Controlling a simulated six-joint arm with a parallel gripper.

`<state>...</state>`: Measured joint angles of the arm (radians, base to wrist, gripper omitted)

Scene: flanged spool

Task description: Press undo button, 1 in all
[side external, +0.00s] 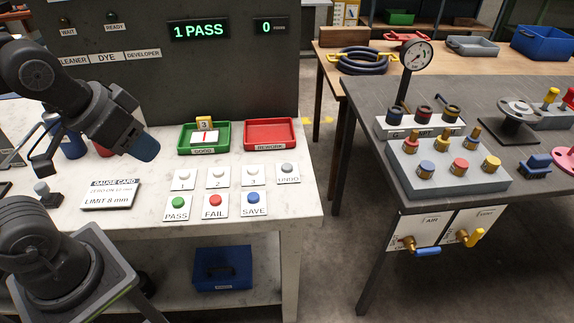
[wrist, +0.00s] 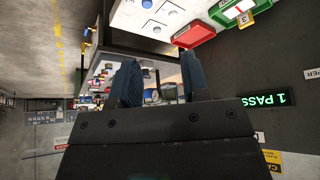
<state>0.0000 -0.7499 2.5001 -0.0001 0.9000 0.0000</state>
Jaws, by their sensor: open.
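The UNDO button (side external: 288,168) is a grey cap on a white tile at the right end of the upper button row. A grey button at the top of the wrist view (wrist: 156,28) appears to be the same one. My gripper (side external: 146,150) hangs above the left part of the white bench, left of the buttons and apart from them. In the wrist view my gripper (wrist: 158,75) has its two dark blue fingers spread, with nothing between them.
Buttons 1, 2, 3, PASS (side external: 178,203), FAIL (side external: 215,201) and SAVE (side external: 253,199) sit close by. A green tray (side external: 183,145) and a red tray (side external: 270,147) stand behind. The display (side external: 198,29) reads 1 PASS. A gauge card (side external: 111,205) lies left.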

